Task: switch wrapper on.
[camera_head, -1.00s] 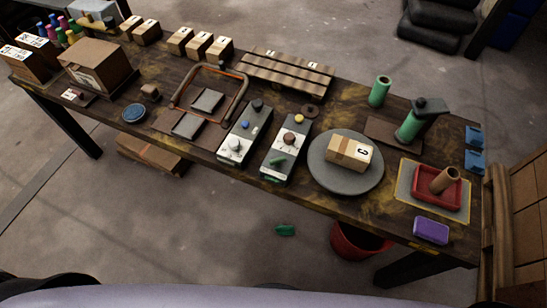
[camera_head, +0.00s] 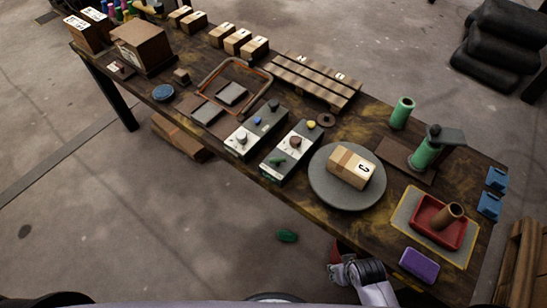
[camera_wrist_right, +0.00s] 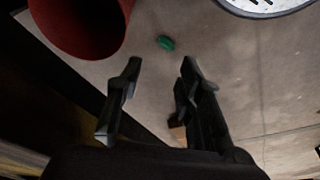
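A round grey turntable (camera_head: 330,190) on the table carries a taped carton (camera_head: 352,168) marked C. To its left stand two control boxes. The nearer-right box (camera_head: 282,165) has a green knob, a red-brown knob and a yellow button; the left box (camera_head: 242,145) has a pale knob, a blue button and a dark knob. I cannot tell from labels which runs the wrapper. My right gripper (camera_head: 341,265) is low, off the table's front edge, apart from both boxes. Its two fingers (camera_wrist_right: 160,72) are spread and empty in the wrist view. My left gripper is not in view.
A green film post (camera_head: 424,155) and green roll (camera_head: 402,112) stand right of the turntable. A red tray (camera_head: 418,218) and purple block (camera_head: 419,265) are at the right end. A red bucket (camera_wrist_right: 75,25) and green piece (camera_head: 287,236) are on the floor.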

